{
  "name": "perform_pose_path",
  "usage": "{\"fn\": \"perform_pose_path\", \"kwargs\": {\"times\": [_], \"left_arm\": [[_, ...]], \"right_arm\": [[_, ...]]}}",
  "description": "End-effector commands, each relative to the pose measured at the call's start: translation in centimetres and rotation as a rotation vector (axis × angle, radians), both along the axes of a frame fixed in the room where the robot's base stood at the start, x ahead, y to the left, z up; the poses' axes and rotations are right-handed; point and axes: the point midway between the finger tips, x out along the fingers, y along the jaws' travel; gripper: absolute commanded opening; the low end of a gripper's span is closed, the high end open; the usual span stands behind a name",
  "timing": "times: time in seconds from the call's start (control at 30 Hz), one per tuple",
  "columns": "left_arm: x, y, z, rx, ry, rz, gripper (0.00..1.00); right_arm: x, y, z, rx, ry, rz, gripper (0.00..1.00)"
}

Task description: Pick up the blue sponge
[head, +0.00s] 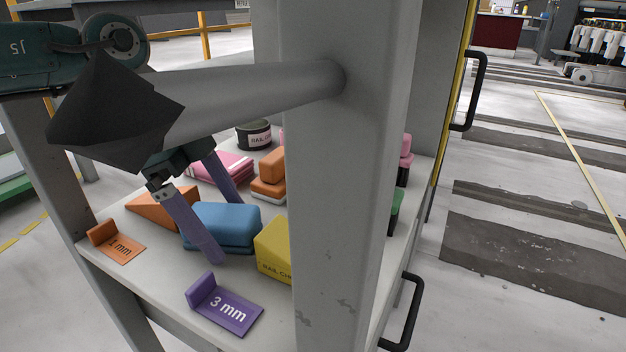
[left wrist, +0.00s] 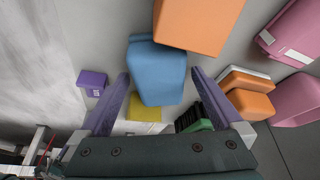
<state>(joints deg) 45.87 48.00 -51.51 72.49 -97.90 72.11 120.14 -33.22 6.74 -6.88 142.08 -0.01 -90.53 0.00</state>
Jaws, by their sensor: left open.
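The blue sponge (head: 222,225) lies on a grey shelf (head: 150,262) in the head view. My left gripper (head: 228,230) is open, with one purple finger in front of the sponge and the other behind it. In the left wrist view the sponge (left wrist: 157,72) shows between and beyond the two open fingertips of my left gripper (left wrist: 160,80). I cannot tell whether either finger touches the sponge. A grey horizontal bar and dark wrist cover hide part of my left arm. My right gripper is not in view.
An orange wedge (head: 155,211) is left of the sponge and a yellow block (head: 273,250) is right of it. Purple (head: 228,308) and orange (head: 118,243) label pieces lie near the front edge. A thick grey post (head: 345,200) blocks the right side.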

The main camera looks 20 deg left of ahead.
Motion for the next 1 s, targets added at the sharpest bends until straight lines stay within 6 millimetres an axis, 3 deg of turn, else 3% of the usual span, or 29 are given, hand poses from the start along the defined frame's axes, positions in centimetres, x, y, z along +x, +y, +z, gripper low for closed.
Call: {"fn": "perform_pose_path", "kwargs": {"times": [0.23,1.0], "left_arm": [[-0.01,0.01,-0.06,0.0,0.0,0.0,0.99],[-0.01,0.02,-0.03,0.0,0.0,0.0,0.15]], "right_arm": [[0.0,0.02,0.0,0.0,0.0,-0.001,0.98],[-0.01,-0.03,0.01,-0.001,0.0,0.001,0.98]]}}
